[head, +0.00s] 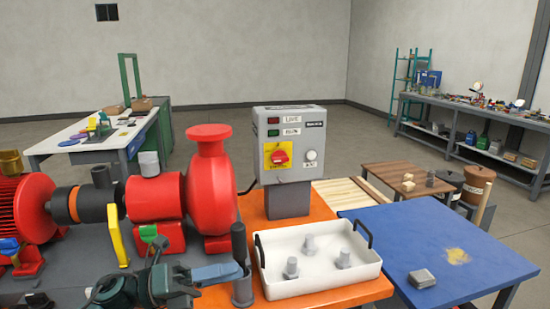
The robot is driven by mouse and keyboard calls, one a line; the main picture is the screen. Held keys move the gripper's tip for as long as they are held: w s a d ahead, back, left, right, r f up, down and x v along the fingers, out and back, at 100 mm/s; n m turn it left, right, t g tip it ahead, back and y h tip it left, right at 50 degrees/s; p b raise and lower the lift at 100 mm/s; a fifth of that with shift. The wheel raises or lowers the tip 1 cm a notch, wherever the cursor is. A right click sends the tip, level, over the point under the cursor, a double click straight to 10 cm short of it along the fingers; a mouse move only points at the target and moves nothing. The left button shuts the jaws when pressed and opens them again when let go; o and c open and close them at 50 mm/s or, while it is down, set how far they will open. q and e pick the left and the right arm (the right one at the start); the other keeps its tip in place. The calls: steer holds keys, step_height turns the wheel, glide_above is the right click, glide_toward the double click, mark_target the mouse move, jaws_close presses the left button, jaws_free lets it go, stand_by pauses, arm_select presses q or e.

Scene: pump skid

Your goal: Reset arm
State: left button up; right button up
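My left gripper (214,273) shows at the bottom left of the head view, low in front of the red pump and beside a dark upright cylinder (239,243) at the orange table's edge. I cannot tell whether it touches that cylinder, and its finger gap is not clear. The grey control box (289,150) stands upright behind the white tray, with a red switch (280,156) on a yellow plate, a round knob (311,155) and red and green lamps. The gripper is apart from the box. My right gripper is out of view.
The red pump (210,185) and its pipework fill the left, with a yellow lever (117,236). A white tray (318,283) holding grey pegs sits on the orange table (353,292). A blue table (440,240) with a grey block (422,279) is at the right, mostly clear.

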arm_select(q)
step_height(320, 180, down, 12)
steer(key=s+a+n+t+y+p, duration=0.1)
steer(key=n+t+y, duration=0.5)
steer(key=n, duration=0.7)
steer(key=s+a+n+t+y, duration=0.2)
steer(key=n+t+y, duration=0.2)
steer(key=n+t, duration=0.65)
steer(key=s+a+f+n+g+y, duration=0.2)
steer(key=s+f+n+g+y, duration=0.4)
steer(key=s+f+n, duration=0.8)
steer(key=f+n+g, duration=0.1)
steer(key=g, duration=0.2)
steer(key=shift+a+f+p, duration=0.25)
steer(key=shift+a+p, duration=0.05)
steer(key=shift+p, duration=0.05)
